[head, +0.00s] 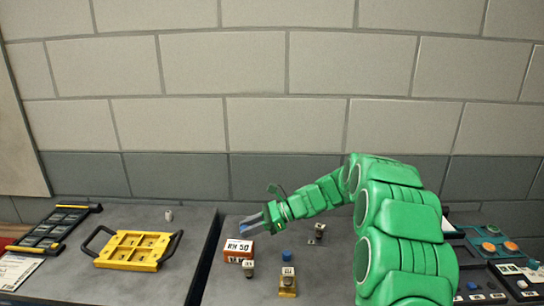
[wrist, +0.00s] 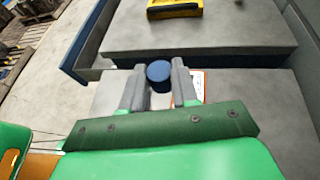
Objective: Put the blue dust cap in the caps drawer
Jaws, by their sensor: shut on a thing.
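A dark blue round cap (wrist: 159,72) sits between the two grey fingertips of my gripper (wrist: 158,84) in the wrist view. My gripper is shut on it, above the grey bench. In the head view my gripper (head: 252,224) reaches left over the orange box, and a bit of blue shows at its fingers. Another small blue piece (head: 287,254) stands on the bench to the right of the box. I cannot make out a caps drawer for certain; a blue panel edge (wrist: 76,62) shows at the left in the wrist view.
The orange box (head: 238,249) with a white label is below my gripper. Small blocks (head: 287,283) stand nearby. A gap parts this bench from the left one, which holds a yellow tray (head: 137,250) with black handles and a black rack (head: 52,233). Coloured parts (head: 490,248) lie at far right.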

